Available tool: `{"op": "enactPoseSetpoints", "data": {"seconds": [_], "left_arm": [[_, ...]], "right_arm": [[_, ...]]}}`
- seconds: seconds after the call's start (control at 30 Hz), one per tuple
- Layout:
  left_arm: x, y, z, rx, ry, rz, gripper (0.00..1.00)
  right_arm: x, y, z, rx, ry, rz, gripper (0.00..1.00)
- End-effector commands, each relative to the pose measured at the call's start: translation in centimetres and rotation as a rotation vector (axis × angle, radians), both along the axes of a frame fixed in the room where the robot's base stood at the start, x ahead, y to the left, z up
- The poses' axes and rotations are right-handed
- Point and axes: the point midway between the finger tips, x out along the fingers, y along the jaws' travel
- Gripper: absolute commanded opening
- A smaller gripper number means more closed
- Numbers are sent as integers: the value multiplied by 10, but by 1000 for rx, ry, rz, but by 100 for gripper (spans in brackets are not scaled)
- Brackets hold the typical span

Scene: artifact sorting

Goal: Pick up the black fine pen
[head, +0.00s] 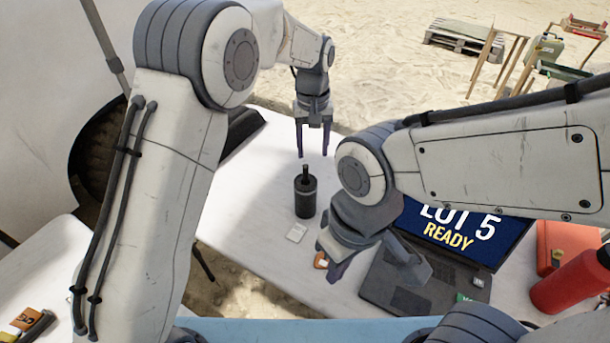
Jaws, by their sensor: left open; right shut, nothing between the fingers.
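A black cylinder (305,201) stands upright on the white table. A narrow dark piece (305,173) sticks up from its top; I cannot tell if it is a pen or a part of the cylinder. No black fine pen can be picked out with certainty. My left gripper (313,154) points down, open and empty, behind the cylinder in the picture and apart from it. My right gripper (338,272) is shut and empty, low in front of the laptop. It hides part of the table and the laptop.
A laptop (395,290) reading "LOT 5 READY" lies open at the right. A small pale card (296,232) and an orange-and-white item (321,260) lie near the cylinder. Dark and orange items (28,320) lie on the left table.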

Motion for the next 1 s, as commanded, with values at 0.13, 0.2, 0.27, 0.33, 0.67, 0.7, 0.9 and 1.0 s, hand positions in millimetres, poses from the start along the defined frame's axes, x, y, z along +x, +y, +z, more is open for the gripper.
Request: {"op": "enactPoseSetpoints", "data": {"seconds": [0.13,0.2,0.27,0.33,0.67,0.7,0.9,1.0], "left_arm": [[40,10,-33,12,3,109,58],[48,13,-40,16,5,136,58],[52,14,-44,17,4,148,58],[53,15,-52,18,5,153,58],[54,15,-93,17,4,152,58],[54,15,-95,16,3,152,58],[58,18,-118,17,7,153,58],[60,18,-133,18,6,152,58]], "right_arm": [[0,0,-5,0,0,0,0],[0,0,-6,0,0,0,0],[0,0,-5,0,0,0,0],[0,0,-3,0,0,0,0],[0,0,7,0,0,0,0],[0,0,8,0,0,0,0],[0,0,24,0,0,-1,0],[0,0,29,0,0,-1,0]]}}
